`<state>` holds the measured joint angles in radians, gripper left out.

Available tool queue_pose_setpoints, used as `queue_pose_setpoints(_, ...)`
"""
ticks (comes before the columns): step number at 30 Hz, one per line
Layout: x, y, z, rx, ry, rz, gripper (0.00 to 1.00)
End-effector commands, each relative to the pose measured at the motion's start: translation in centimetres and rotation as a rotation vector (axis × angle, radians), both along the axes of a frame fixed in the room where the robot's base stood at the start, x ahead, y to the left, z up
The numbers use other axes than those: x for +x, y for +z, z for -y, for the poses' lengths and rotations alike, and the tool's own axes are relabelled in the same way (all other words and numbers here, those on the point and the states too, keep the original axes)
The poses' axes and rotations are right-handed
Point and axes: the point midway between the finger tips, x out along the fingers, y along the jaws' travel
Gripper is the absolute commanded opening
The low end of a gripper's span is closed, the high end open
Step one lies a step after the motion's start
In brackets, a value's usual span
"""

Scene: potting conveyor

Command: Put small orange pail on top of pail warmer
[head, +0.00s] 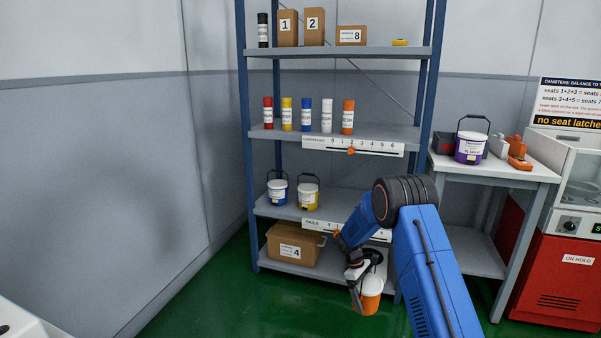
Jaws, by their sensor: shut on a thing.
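A small orange pail (371,301) with a white upper part hangs at my gripper (358,276), in the lower middle of the head view. My gripper is shut on the pail, at its upper left side. The exact grip on the rim or handle is too small to tell. The pail is roughly upright, in front of the lowest shelf's right end, with green floor below it. I cannot make out anything marked as a pail warmer.
A blue-framed shelf rack (340,53) holds boxes, canisters, a blue-labelled pail (277,193) and a yellow pail (308,195). A side table (535,174) bears a purple pail (471,148). A red cabinet (555,275) stands right. Green floor (225,300) is clear left of my arm.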

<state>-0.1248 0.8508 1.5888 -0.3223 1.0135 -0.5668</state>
Motion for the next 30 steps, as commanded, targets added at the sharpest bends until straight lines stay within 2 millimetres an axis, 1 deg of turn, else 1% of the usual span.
queue_pose_setpoints(1, -1.0, -0.5, 0.5, 0.000, -0.081, -0.002, 0.35)
queue_pose_setpoints(9, -6.9, -3.2, 1.9, 0.000, -0.551, -0.001, 0.35)
queue_pose_setpoints(12, -8.7, -3.9, 2.2, -0.001, -0.693, -0.001, 0.35)
queue_pose_setpoints(15, -10.1, -4.4, 2.4, -0.001, -0.801, 0.000, 0.35)
queue_pose_setpoints(18, -10.9, -4.8, 2.5, 0.000, -0.871, 0.002, 0.35)
queue_pose_setpoints(21, -11.3, -4.9, 2.6, 0.000, -0.903, 0.002, 0.35)
queue_pose_setpoints(30, -11.4, -4.9, 2.5, -0.001, -0.908, 0.003, 0.35)
